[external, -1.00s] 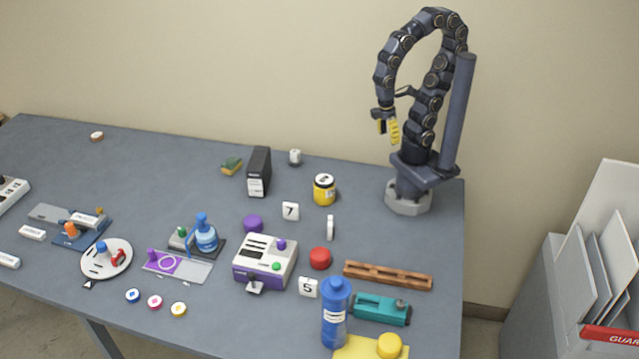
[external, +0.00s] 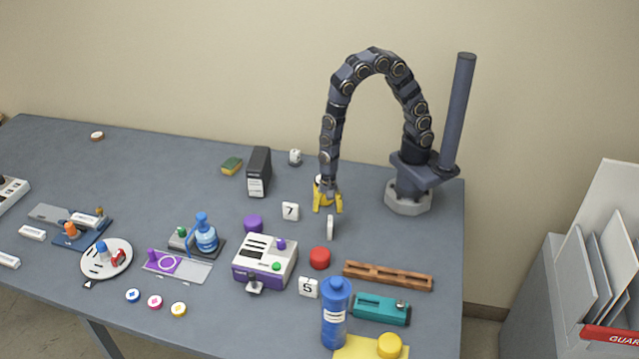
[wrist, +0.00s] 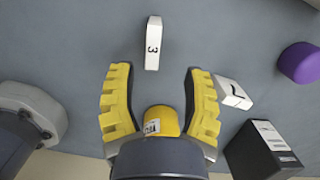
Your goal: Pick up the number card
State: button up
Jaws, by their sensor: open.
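Several white number cards stand on the table. One marked 3 (wrist: 153,43) lies just beyond my fingertips in the wrist view; it shows edge-on in the external view (external: 330,228). A card marked 7 (external: 290,211) stands to its left, and appears right of my gripper in the wrist view (wrist: 234,91). My gripper (external: 327,207) has yellow fingers, spread open and empty, pointing down above the table near the 3 card. In the wrist view my gripper (wrist: 158,68) has the card roughly centred between its fingers, ahead of the tips.
A yellow jar (wrist: 162,121) shows between my fingers near the palm; my gripper mostly covers it in the external view. A black box (external: 258,173), a red round piece (external: 320,258), a purple-white machine (external: 265,262) and a wooden rail (external: 388,275) stand around. The back left table is mostly clear.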

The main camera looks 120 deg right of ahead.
aim_at(331, 220)
jog(key=shift+a+f, duration=0.25)
jog(key=shift+f, duration=1)
jog(key=shift+a+f, duration=0.3)
jog(key=shift+f, duration=0.35)
jog(key=shift+a+f, duration=0.3)
jog(key=shift+f, duration=0.3)
jog(key=shift+w+a+f, duration=0.1)
jog(key=shift+w+f, duration=0.05)
jog(key=shift+f, duration=1)
grip_shut()
